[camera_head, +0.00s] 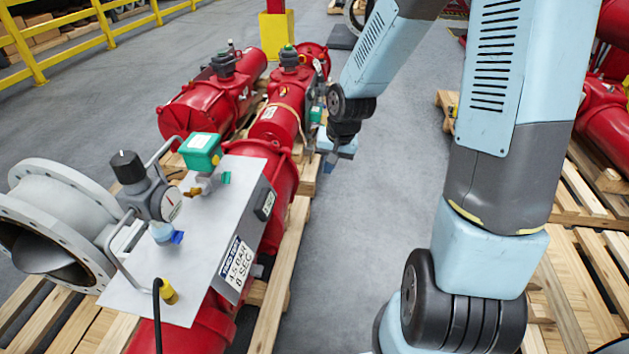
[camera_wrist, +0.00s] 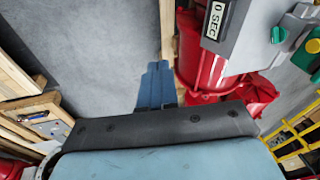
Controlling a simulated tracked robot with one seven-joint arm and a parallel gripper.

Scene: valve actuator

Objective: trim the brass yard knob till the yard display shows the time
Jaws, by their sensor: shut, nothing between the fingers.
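A brass-coloured part (camera_head: 193,191) sits below the green box (camera_head: 201,152); a round brass knob (camera_wrist: 313,46) shows at the right edge of the wrist view. A white card (camera_head: 237,264) on the panel's front face reads 4.5 BAR, 8 SEC. My gripper (camera_head: 330,166) is shut and empty, right of the panel and apart from it. Its blue fingers (camera_wrist: 155,85) show together in the wrist view, over bare floor.
A gauge regulator (camera_head: 160,200) with a black top knob and a wire handle stand on the panel. A black cable with a yellow plug (camera_head: 168,291) rises at the front. Red actuators on pallets lie behind and right. Grey floor (camera_head: 385,220) is clear between.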

